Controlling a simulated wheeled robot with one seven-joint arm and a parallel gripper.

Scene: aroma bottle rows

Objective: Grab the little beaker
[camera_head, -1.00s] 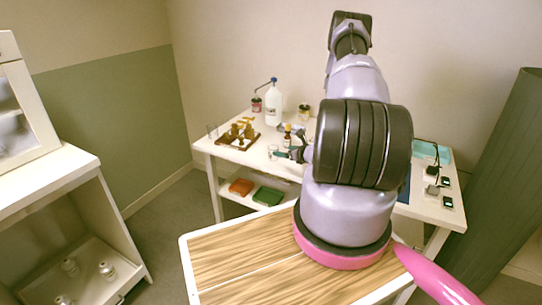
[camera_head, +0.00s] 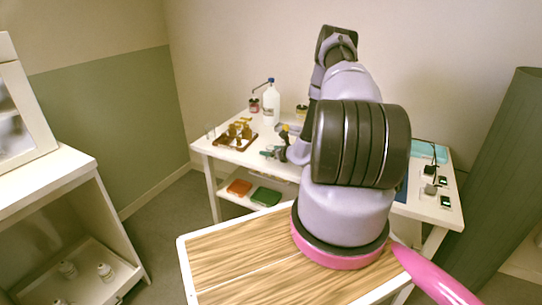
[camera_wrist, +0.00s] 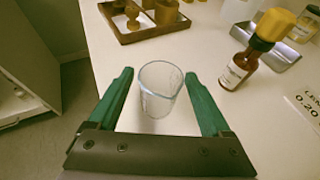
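The little beaker (camera_wrist: 160,90) is a small clear glass with a thick rim, upright and empty on the white tabletop in the wrist view. My gripper (camera_wrist: 158,74) is open. Its two green fingers stand one to the left and one to the right of the beaker, with a narrow gap on each side. In the head view my gripper (camera_head: 273,153) is low over the front edge of the white table (camera_head: 227,155); the beaker is hard to make out there.
A brown bottle with a yellow cap (camera_wrist: 237,70) stands right of the beaker, by a metal dish (camera_wrist: 277,52). A wooden tray of brass weights (camera_wrist: 140,33) lies behind. A white wash bottle (camera_head: 271,105) stands farther back. A printed card (camera_wrist: 308,108) lies at right.

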